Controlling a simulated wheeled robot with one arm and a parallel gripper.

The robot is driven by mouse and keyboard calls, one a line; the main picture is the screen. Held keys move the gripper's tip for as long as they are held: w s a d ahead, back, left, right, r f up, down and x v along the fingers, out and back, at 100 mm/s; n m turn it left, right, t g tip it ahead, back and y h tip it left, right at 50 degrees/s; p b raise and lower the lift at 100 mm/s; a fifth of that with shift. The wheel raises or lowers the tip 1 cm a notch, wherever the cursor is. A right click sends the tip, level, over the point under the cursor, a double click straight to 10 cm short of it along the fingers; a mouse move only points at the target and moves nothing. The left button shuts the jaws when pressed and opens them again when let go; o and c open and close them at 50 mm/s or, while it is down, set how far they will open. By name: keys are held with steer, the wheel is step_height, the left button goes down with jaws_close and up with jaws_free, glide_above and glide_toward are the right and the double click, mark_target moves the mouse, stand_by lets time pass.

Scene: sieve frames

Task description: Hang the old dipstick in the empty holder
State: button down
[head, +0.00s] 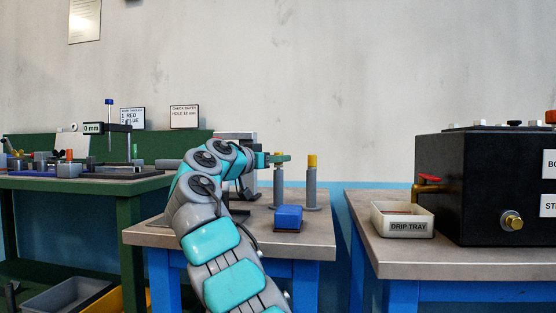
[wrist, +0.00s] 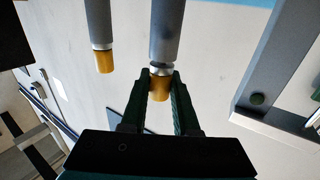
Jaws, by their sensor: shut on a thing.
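My gripper (head: 280,159) is above the middle table, shut on a yellow cap at the top of a grey upright cylinder (head: 278,188). In the wrist view, the fingers (wrist: 160,88) sit on both sides of the yellow cap (wrist: 159,90), and the grey cylinder (wrist: 167,35) extends from it. A second grey cylinder (head: 311,186) with a yellow cap (head: 312,161) stands upright to the right, apart from my gripper. It also shows in the wrist view (wrist: 98,25). I cannot tell which parts are the old dipstick and which the holder.
A blue block (head: 288,216) lies at the table's front. A white drip tray (head: 403,222) and a black box (head: 480,185) with a red-handled tap (head: 429,181) are on the right table. A green bench (head: 80,184) with small parts is at left. A gap separates the tables.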

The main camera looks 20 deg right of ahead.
steer(key=c, duration=0.6)
jaws_free()
steer(key=shift+f, duration=0.1)
steer(key=b+v, duration=0.1)
steer(key=v, duration=0.7)
stand_by(0.3)
